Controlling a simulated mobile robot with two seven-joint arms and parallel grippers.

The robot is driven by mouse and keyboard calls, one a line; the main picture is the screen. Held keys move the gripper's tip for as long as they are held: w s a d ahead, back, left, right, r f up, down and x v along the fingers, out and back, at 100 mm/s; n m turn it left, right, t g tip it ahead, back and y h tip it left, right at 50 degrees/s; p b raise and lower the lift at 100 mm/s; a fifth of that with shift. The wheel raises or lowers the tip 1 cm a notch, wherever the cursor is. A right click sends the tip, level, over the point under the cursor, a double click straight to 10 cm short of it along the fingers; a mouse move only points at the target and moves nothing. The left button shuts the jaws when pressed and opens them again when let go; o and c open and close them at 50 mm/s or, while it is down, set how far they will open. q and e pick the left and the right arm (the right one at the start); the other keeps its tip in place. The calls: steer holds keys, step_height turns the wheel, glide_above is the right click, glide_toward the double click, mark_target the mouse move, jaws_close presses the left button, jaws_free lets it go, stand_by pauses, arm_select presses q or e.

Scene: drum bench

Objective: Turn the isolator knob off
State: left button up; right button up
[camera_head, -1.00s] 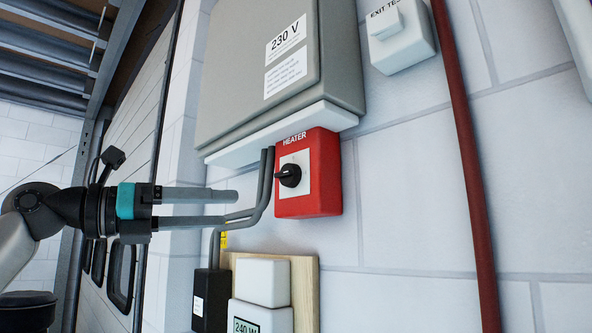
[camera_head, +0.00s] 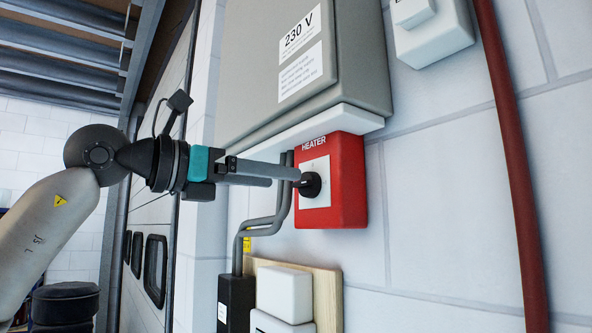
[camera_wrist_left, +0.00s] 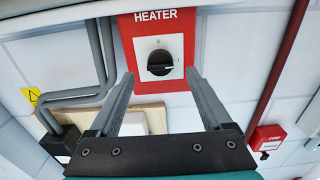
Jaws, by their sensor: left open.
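The isolator is a red box (camera_head: 348,180) marked HEATER on the white block wall, with a black knob (camera_head: 311,184) on a pale square plate. In the left wrist view the knob (camera_wrist_left: 160,63) shows a white mark pointing right, and a small 0 stands above it. My left gripper (camera_head: 297,174) is at the knob's left side in the head view. In the left wrist view its two fingers (camera_wrist_left: 160,78) are spread apart, one on each side of the knob. I cannot tell whether they touch it. My right gripper is not in view.
A grey 230 V cabinet (camera_head: 345,55) hangs just above the box. Grey conduits (camera_head: 270,223) run close to its left. A wooden board (camera_head: 328,300) with white units is below. A red pipe (camera_head: 510,150) stands to the right; the wall between is bare.

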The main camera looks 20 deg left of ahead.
mark_target(306, 184)
arm_select(q)
steer(key=p+x, duration=0.1)
steer(key=x, duration=0.4)
jaws_close()
stand_by(0.7)
